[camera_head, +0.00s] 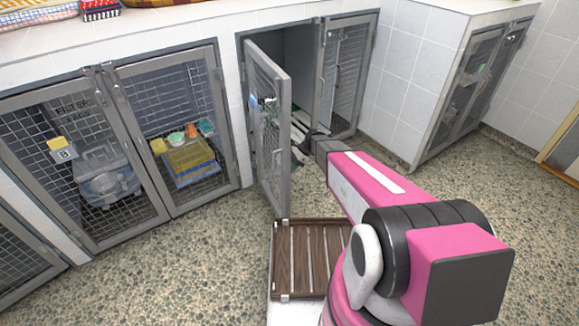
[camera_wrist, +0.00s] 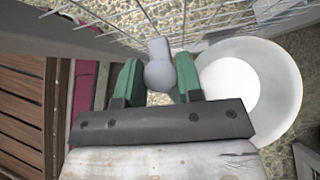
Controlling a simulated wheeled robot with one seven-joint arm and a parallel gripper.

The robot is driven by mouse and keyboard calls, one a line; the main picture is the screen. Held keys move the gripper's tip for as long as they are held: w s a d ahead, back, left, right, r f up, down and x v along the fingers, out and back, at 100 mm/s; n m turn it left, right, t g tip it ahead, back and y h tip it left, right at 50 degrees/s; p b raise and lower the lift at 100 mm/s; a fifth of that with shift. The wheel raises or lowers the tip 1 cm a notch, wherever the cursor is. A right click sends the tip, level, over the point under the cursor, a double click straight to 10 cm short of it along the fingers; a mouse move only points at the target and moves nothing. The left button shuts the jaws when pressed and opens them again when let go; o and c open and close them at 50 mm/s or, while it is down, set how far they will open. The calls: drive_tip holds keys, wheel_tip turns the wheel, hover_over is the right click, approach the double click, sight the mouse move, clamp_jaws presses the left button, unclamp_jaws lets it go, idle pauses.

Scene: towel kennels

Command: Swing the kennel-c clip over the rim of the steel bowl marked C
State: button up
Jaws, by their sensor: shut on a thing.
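In the wrist view my gripper (camera_wrist: 159,88) has its two green fingers on either side of a grey, round-ended piece, the clip (camera_wrist: 158,66), and is shut on it. The clip is close to the wire mesh. A pale round bowl (camera_wrist: 281,72) stands just right of the fingers, its left edge partly behind the right finger. No letter C shows on it. I cannot tell whether the clip lies over its rim. In the head view my arm reaches to the open kennel door (camera_head: 268,130); the fingertips, clip and bowl are not clear there.
Wire mesh (camera_wrist: 190,18) runs close above the fingers. A brown slatted rack (camera_head: 308,258) lies below the open door. Shut kennels, one with a yellow B tag (camera_head: 62,149), stand to the left. Open speckled floor (camera_head: 190,275) lies in front.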

drive_tip(key=shift+s+d+f, duration=0.1)
drive_tip(key=shift+s+f, duration=0.05)
drive_tip(key=o, duration=0.9)
drive_tip(key=v, duration=1.1)
